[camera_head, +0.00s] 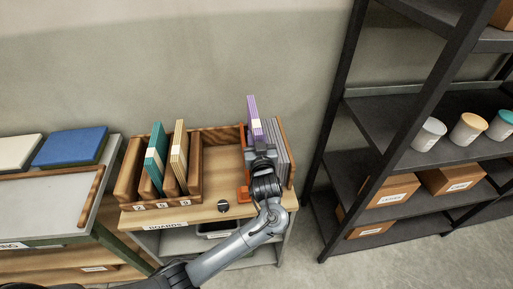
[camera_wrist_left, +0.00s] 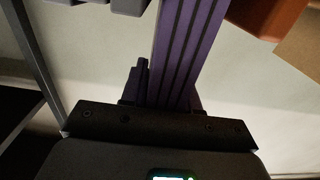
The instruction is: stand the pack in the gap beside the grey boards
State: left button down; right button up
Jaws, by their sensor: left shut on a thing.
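The pack is a purple bundle of boards (camera_head: 253,113) with a pale band, held upright, and it fills the middle of the left wrist view (camera_wrist_left: 187,45). My left gripper (camera_head: 262,152) is shut on it, at the right end of the wooden rack. The grey boards (camera_head: 283,147) stand upright just right of the pack, against the rack's right end wall. An orange divider (camera_head: 243,160) stands to its left and also shows in the left wrist view (camera_wrist_left: 268,14). The gap lies between divider and grey boards; my gripper hides the pack's lower end, so I cannot tell if it touches down.
The wooden rack (camera_head: 218,136) also holds teal boards (camera_head: 155,155) and tan boards (camera_head: 179,151) in its left slots. A desk (camera_head: 45,200) with a blue board (camera_head: 70,147) is at left. A dark shelf (camera_head: 375,130) with cups and boxes stands at right.

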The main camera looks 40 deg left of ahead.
pick_arm(q)
jog(key=shift+f+b, duration=0.45)
jog(key=shift+f, duration=1.4)
